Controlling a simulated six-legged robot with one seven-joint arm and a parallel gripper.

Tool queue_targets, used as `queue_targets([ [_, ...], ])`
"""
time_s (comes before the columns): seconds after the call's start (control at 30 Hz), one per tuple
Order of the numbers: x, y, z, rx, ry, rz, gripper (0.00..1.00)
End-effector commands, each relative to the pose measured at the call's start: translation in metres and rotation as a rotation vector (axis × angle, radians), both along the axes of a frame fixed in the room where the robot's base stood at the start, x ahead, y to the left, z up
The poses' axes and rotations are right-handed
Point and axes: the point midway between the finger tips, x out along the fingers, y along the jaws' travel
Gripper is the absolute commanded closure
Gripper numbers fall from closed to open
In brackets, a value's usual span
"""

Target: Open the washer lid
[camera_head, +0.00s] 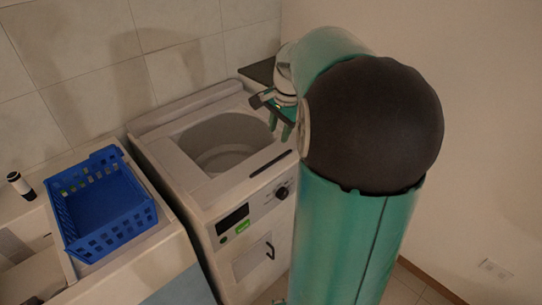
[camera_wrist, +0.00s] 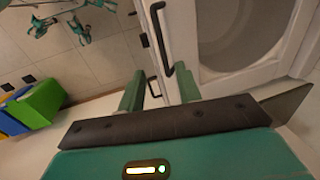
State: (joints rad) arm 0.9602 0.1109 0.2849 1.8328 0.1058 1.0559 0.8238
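The white washer (camera_head: 208,188) stands left of my arm in the head view. Its flat top has a large round grey area (camera_head: 222,142); I cannot tell whether this is an opening or a see-through lid window. A dark handle bar (camera_head: 270,163) lies along the top's front edge. In the wrist view a black handle (camera_wrist: 160,38) shows beside the white frame with the round grey area (camera_wrist: 238,35). My gripper (camera_head: 280,125) is over the washer's right side, with its fingers pointing down. In the wrist view my gripper (camera_wrist: 158,92) is open, its fingers apart and nothing between them.
A blue basket (camera_head: 100,203) sits on the counter left of the washer, near a dark bottle (camera_head: 20,185). The washer front has a knob (camera_head: 282,192) and a small door with a handle (camera_head: 270,249). A tiled wall is behind; a plain wall is at right.

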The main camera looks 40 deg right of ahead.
Motion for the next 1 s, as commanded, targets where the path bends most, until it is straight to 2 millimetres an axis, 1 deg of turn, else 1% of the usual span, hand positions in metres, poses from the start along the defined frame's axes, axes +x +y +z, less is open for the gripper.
queue_targets([
  [0.03, 0.0, 0.001, -0.01, 0.005, 0.004, 0.002, 0.66],
  [0.3, 0.01, 0.002, -0.062, 0.005, 0.005, 0.003, 0.66],
  [0.53, 0.019, 0.001, -0.103, 0.005, 0.004, 0.002, 0.66],
  [0.7, 0.024, 0.002, -0.117, 0.002, 0.002, 0.004, 0.66],
  [1.0, 0.026, 0.002, -0.12, 0.0, 0.001, 0.003, 0.66],
])
